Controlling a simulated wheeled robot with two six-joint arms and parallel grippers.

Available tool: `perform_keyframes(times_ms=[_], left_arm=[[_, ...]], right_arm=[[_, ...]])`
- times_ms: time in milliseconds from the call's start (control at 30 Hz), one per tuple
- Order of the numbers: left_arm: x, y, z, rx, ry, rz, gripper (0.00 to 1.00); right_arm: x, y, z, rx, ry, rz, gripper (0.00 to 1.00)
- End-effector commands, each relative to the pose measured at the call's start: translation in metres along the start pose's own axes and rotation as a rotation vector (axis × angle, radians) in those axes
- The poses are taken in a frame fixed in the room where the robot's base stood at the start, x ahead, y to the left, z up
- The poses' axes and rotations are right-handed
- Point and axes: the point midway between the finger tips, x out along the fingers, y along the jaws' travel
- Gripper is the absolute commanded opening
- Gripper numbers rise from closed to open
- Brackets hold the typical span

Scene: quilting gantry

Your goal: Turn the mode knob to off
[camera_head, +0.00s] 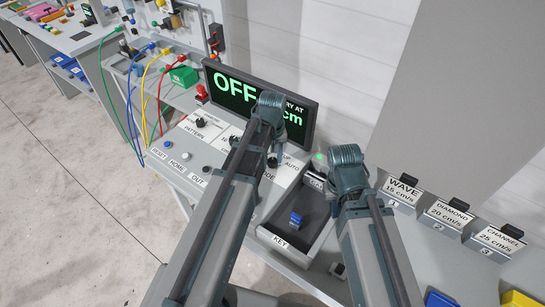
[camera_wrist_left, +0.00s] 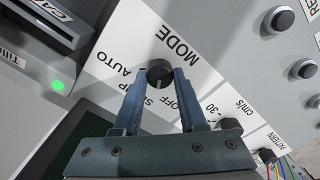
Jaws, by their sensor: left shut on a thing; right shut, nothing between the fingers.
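The mode knob (camera_wrist_left: 159,71) is a round black knob on a white label panel marked MODE, with AUTO, OFF and a partly covered label around it. A light mark on its rim faces between my fingers; I cannot tell exactly which label it meets. My left gripper (camera_wrist_left: 160,78) is shut on the knob, one blue finger at each side. In the head view the left arm stretches over the panel and the knob (camera_head: 272,161) shows just right of it. The display (camera_head: 236,92) reads OFF in large green letters. My right gripper (camera_head: 347,180) is shut and empty, its fingers largely hidden by its arm.
A grey tray (camera_head: 272,240) labelled KEY holds a blue block (camera_head: 295,220). A green light (camera_head: 319,156) glows beside the display. WAVE (camera_head: 404,188), DIAMOND and CHANNEL holders stand at right. Several push buttons and coloured cables lie left of the knob.

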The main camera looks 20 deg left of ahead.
Motion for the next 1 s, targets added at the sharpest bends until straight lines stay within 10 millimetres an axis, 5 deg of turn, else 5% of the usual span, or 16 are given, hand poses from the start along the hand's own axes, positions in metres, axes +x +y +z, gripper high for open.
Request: perform_keyframes(times_ms=[400, 1000], left_arm=[[0.0001, -0.0001, 0.0001, -0.226, 0.000, 0.000, 0.00], [0.0001, -0.0001, 0.0001, -0.279, 0.000, 0.000, 0.00]], right_arm=[[0.0001, 0.0000, 0.0000, 0.000, 0.000, 0.000, 0.00], [0.0001, 0.0000, 0.0000, 0.000, 0.000, 0.000, 0.00]])
